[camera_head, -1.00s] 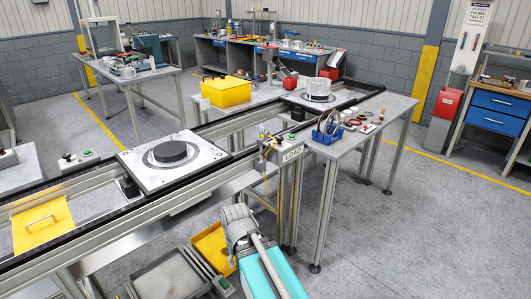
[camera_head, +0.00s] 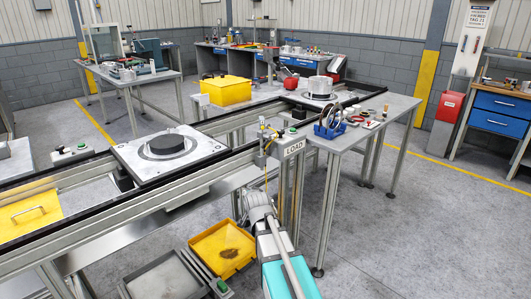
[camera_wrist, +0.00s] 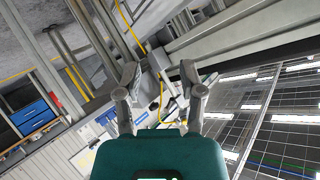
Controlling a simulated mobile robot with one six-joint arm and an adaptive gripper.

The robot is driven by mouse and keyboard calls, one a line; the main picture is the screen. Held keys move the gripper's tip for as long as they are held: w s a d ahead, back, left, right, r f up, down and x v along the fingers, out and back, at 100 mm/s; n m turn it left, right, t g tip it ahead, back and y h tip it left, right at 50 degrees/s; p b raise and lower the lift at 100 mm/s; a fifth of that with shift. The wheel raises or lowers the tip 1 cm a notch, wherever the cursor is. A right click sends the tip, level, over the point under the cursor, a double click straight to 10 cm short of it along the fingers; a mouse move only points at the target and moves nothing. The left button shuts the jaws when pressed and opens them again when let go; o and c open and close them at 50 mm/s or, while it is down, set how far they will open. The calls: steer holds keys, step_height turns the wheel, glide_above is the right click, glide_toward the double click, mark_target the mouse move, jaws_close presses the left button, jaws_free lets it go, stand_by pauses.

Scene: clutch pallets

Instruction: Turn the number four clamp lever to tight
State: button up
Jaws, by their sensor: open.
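A pale square pallet plate (camera_head: 126,155) lies on the black-edged conveyor, with a dark round disc (camera_head: 167,144) at its middle. A second, partly hidden pallet farther along carries a light metal housing (camera_head: 320,86). No lever marked four can be made out in either view. In the wrist view my gripper (camera_wrist: 160,76) is open, with its two fingers apart and nothing held between them.
A yellow tray (camera_head: 205,245) sits low, left of my arm. A side table holds a blue rack (camera_head: 329,131) and small parts. A yellow box (camera_head: 225,91) stands behind. Floor at right is clear.

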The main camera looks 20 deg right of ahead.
mark_target(264, 144)
steer(key=w+d+r+m+t+h+b, duration=0.2)
steer(key=w+d+r+m+t+b, duration=0.3)
steer(key=d+t, duration=0.3)
steer(key=shift+w+d+r+h+b, duration=0.2)
steer(key=shift+d+r+h+b, duration=0.15)
steer(key=shift+d+r, duration=0.6)
steer(key=shift+w, duration=0.15)
steer(key=p+x, duration=0.3)
steer(key=x, duration=1)
steer(key=shift+w+d+r, duration=0.1)
steer(key=shift+w+r, duration=0.1)
steer(key=shift+c, duration=0.3)
jaws_close()
